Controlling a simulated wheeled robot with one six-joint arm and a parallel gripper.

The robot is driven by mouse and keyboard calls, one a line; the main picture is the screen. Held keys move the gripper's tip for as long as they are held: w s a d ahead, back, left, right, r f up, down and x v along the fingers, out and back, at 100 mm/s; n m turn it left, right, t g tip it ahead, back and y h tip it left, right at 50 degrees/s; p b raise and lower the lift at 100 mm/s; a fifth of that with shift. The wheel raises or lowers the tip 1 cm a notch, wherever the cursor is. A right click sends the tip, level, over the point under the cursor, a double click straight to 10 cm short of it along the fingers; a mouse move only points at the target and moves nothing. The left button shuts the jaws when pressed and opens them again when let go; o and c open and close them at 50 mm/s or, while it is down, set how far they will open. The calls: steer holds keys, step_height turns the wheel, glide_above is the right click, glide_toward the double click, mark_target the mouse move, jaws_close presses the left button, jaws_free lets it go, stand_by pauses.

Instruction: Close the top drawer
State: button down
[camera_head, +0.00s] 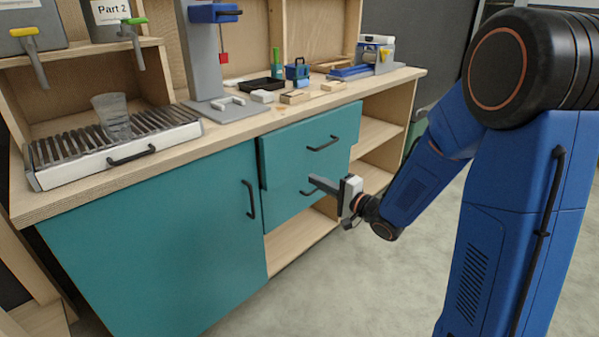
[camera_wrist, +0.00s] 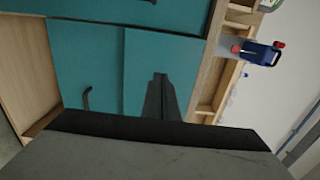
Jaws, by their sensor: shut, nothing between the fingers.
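The top drawer (camera_head: 300,139) has a teal front with a black bar handle (camera_head: 323,144). Its left edge stands slightly proud of the cabinet. Below it is a second teal drawer front (camera_head: 290,203) with its own black handle. My gripper (camera_head: 312,180) is shut and empty, reaching in from the right; in the head view its fingers overlap the lower drawer front near that handle. In the sideways wrist view, the shut fingers (camera_wrist: 159,78) lie across the top drawer front (camera_wrist: 150,50), and its handle is not visible there. I cannot tell whether the fingers touch it.
A teal cupboard door (camera_head: 160,240) with a black handle is left of the drawers. The wooden worktop (camera_head: 240,120) above carries a grey stand (camera_head: 207,70), a black tray (camera_head: 262,85) and small parts. Open shelves (camera_head: 375,135) are to the right. Floor in front is clear.

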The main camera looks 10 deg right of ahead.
mark_target(280, 161)
steer(key=x, duration=1.3)
steer(key=shift+w+a, duration=0.15)
steer(key=shift+w, duration=0.05)
steer(key=x, duration=0.4)
steer(key=shift+w+a+r, duration=0.1)
steer(key=shift+w+r, duration=0.1)
